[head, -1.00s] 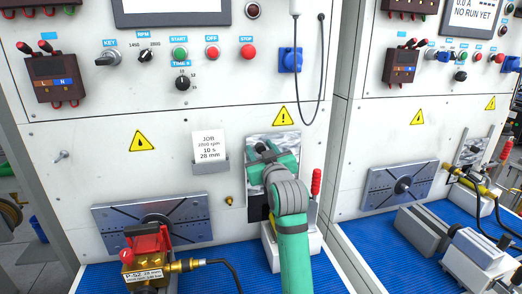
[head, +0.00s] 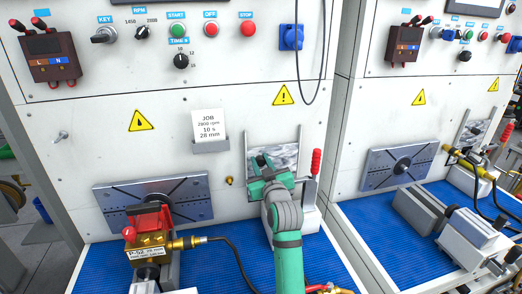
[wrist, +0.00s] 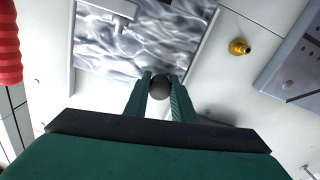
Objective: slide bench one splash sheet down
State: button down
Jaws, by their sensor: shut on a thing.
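Bench one's splash sheet (head: 286,156) is a grey, cloudy-looking panel between two upright side rails on the white front panel. Bare white panel shows between the rails above its top edge. My gripper (head: 264,172) is in front of the sheet. In the wrist view, my gripper (wrist: 160,90) has its two fingers shut on a dark round knob (wrist: 159,86) at the edge of the sheet (wrist: 150,45). My green arm hides what is below the sheet in the head view.
A red-handled clamp (head: 315,164) stands close right of the sheet. The slotted plate (head: 190,197) and brass pump (head: 150,250) are to the left, with a black hose on the blue mat (head: 215,265). The job card (head: 209,125) is up left. A second bench is at right.

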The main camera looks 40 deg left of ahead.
jog(key=shift+f, duration=0.35)
jog(key=c, duration=1.5)
grip_release()
jog(key=shift+w, duration=0.1)
jog(key=shift+d+r, duration=0.1)
jog(key=v, duration=1)
jog(key=shift+s+d, duration=0.25)
jog(key=shift+s, duration=0.05)
jog(key=shift+w, duration=0.1)
